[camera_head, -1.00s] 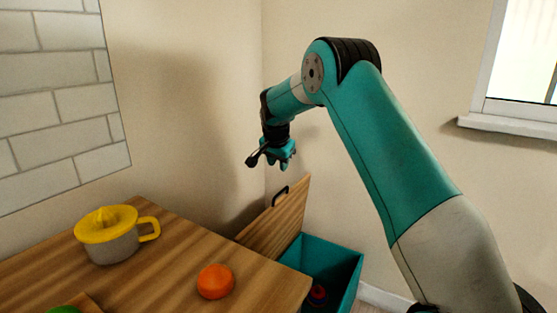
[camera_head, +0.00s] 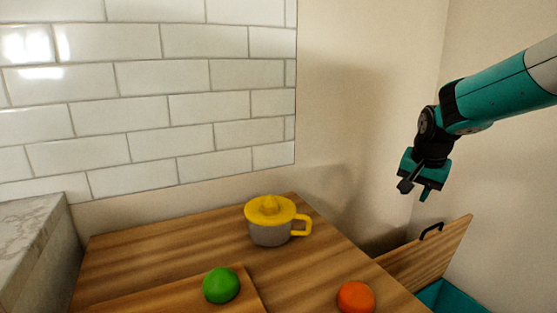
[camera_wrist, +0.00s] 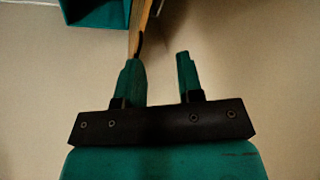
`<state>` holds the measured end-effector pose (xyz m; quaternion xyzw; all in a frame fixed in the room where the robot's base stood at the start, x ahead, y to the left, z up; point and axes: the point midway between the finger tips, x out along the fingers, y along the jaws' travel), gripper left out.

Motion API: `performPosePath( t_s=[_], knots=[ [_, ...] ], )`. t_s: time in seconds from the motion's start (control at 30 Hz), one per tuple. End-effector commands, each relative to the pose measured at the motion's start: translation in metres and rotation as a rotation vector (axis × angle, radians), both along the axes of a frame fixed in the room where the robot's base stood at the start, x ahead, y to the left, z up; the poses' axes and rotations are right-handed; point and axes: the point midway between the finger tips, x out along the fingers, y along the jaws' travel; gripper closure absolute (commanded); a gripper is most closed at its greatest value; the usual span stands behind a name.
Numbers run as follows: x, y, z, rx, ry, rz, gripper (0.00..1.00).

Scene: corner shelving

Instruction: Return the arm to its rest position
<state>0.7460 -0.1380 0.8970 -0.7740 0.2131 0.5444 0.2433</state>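The wooden counter (camera_head: 170,245) holds a yellow-topped juicer (camera_head: 268,222), an orange fruit (camera_head: 356,297) and a green fruit (camera_head: 221,285) on a cutting board (camera_head: 165,301). A teal bin (camera_head: 452,297) with a raised wooden lid (camera_head: 432,254) stands right of it.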

Motion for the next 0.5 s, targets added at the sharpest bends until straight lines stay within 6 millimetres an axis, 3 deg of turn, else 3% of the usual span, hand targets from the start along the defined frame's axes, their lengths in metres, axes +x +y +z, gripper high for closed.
performPosePath(
  t_s=[0.03, 0.2, 0.3, 0.5],
  knots=[
    [-0.029, 0.031, 0.013, 0.013, 0.013, 0.130, 0.66],
    [-0.134, 0.112, 0.030, 0.059, 0.058, 0.577, 0.66],
    [-0.194, 0.142, 0.033, 0.085, 0.073, 0.795, 0.66],
    [-0.294, 0.174, 0.029, 0.131, 0.083, 1.134, 0.66]
  ],
)
